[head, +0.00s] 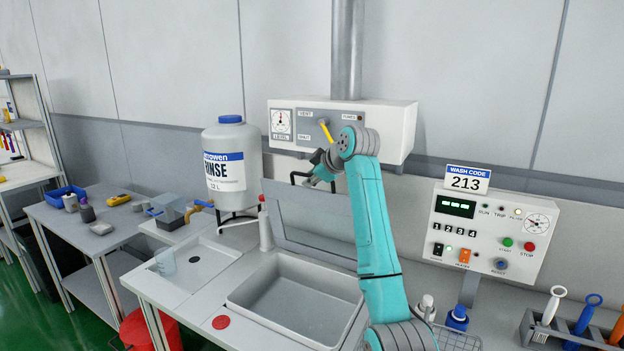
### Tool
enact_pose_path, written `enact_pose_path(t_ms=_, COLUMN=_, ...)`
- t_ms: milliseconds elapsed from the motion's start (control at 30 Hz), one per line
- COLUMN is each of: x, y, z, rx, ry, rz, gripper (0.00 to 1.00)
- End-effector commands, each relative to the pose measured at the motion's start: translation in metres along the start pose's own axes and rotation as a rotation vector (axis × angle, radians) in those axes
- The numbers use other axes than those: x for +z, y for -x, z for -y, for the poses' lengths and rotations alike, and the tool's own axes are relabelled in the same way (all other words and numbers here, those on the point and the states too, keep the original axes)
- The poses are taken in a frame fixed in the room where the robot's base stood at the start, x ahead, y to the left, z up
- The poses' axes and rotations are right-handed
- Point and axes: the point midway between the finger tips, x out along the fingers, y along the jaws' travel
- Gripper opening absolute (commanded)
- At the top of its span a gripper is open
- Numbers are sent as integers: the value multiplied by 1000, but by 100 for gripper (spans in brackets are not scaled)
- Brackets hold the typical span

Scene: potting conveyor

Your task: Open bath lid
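The bath (236,297) is a grey rectangular basin set in the white bench, and its inside shows from above. A grey framed panel, which looks like the bath lid (281,235), stands raised along the basin's back edge, leaning toward the wall. A dark handle (293,178) shows at its top edge. My gripper (312,177) is at that top edge, close beside the handle. Its fingers are small and partly hidden by my teal arm, so I cannot tell whether they are shut or touch the handle. The arm also covers the lid's right part.
A white control box with a yellow lever (327,131) hangs just behind my wrist. A control panel (487,236), bottles and a brush rack (571,331) are right.

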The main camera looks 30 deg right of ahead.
Motion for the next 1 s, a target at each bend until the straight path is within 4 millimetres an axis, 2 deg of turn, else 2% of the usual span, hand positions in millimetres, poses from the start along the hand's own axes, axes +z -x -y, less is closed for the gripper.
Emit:
enact_pose_path(t_ms=133, x=1, y=2, z=0, rx=0, ry=0, rz=1, gripper=23)
enact_pose_path(t_ms=267, x=1, y=14, z=-1, rx=2, ry=-1, rz=0, gripper=23)
enact_pose_path(t_ms=700, x=0, y=96, z=-1, rx=3, ry=0, rz=0, gripper=23)
enact_pose_path(t_ms=833, x=0, y=111, z=-1, rx=1, ry=1, rz=-1, gripper=23)
enact_pose_path(t_ms=1000, x=0, y=119, z=0, rx=0, ry=0, rz=0, gripper=23)
